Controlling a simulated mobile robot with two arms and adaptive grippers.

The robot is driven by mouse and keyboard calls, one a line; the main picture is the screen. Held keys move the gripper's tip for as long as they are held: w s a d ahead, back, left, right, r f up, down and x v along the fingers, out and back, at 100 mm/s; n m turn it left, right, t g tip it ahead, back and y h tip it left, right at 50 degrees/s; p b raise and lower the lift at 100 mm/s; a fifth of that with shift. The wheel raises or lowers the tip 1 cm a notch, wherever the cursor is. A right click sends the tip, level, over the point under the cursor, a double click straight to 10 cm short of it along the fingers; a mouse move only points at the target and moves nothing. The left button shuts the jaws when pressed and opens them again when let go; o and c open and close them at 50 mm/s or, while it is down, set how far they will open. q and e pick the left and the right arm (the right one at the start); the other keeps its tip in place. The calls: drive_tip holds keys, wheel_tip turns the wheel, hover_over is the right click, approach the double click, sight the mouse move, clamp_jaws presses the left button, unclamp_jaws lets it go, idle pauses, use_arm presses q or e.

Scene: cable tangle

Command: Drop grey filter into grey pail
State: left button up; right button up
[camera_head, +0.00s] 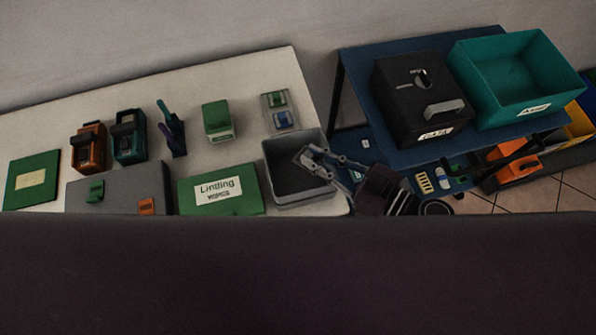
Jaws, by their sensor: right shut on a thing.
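The grey pail (309,197) is an open, square-topped bin with a dark inside, at the front right corner of the pale table. My right gripper (304,156) reaches in from the right over the pail's opening. It is shut on a small grey thing, taken to be the grey filter, which is hard to tell apart from the grey fingers. From this angle I cannot tell how high it is above the pail's floor. My left gripper is not in view.
The pale table (245,75) holds a green Lintling box (240,203), a grey box (125,180), a small green box (217,121) and a clear tray (279,110). The blue table (375,140) bears a black box (420,95) and a teal bin (515,75).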

drive_tip(key=o, duration=0.9)
drive_tip(key=shift+c, duration=0.2)
drive_tip(key=v, duration=1.2)
